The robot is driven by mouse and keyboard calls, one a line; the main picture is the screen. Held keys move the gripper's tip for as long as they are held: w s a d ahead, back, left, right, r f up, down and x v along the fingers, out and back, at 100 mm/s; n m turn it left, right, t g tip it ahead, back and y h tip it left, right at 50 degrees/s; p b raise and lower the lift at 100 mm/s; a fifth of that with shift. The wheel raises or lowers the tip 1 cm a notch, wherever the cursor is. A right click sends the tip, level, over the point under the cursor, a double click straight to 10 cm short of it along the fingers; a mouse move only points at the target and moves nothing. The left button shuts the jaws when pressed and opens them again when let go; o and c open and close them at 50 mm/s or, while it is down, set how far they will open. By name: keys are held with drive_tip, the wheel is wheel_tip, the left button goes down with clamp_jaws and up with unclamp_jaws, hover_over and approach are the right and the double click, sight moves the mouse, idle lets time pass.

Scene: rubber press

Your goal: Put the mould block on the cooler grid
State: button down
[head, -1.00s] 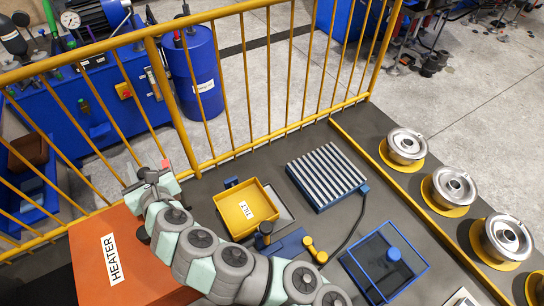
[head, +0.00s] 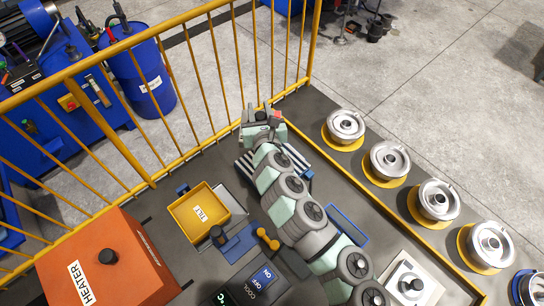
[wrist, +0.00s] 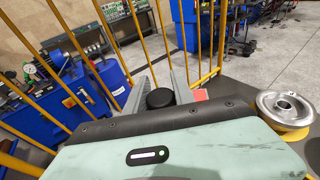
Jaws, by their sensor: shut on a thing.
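My gripper (head: 262,118) is at the far end of my arm in the head view, over or just beyond the far edge of the cooler grid. In the wrist view its two grey fingers (wrist: 160,90) stand on either side of a round black knob, the visible part of the mould block (wrist: 160,98). The rest of the block is hidden behind the gripper body. The cooler grid (head: 244,166), pale slats on a blue frame, is mostly covered by my arm. I cannot tell whether the block touches it.
A yellow railing (head: 190,105) runs close behind the grid. The orange heater (head: 125,280) with a black knob and the yellow tilt tray (head: 188,214) are left. Several silver round moulds on yellow rings (head: 387,160) line the right. A blue frame (head: 347,224) lies beside my arm.

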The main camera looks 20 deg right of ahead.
drive_tip(key=d, duration=0.2)
drive_tip(key=shift+s+d+r+p, duration=0.25)
drive_tip(key=shift+d+r+p, duration=0.05)
drive_tip(key=f+b, duration=0.2)
drive_tip(key=f, duration=0.4)
drive_tip(key=f+b, duration=0.2)
drive_tip(key=f, duration=0.5)
drive_tip(key=f+b, duration=0.2)
drive_tip(key=f, duration=0.5)
drive_tip(key=shift+s+d, duration=0.1)
drive_tip(key=shift+d, duration=0.2)
drive_tip(key=shift+a, duration=0.1)
drive_tip(key=shift+f+b, duration=0.2)
drive_tip(key=shift+b, duration=0.2)
drive_tip(key=c, duration=1.1)
unclamp_jaws()
drive_tip(key=shift+o, duration=0.2)
drive_tip(key=shift+r, duration=0.15)
drive_tip(key=v, duration=1.1)
drive_tip(key=shift+s+a+r+p, duration=0.1)
drive_tip(key=shift+s+a+p, duration=0.2)
drive_tip(key=shift+s+p, duration=0.1)
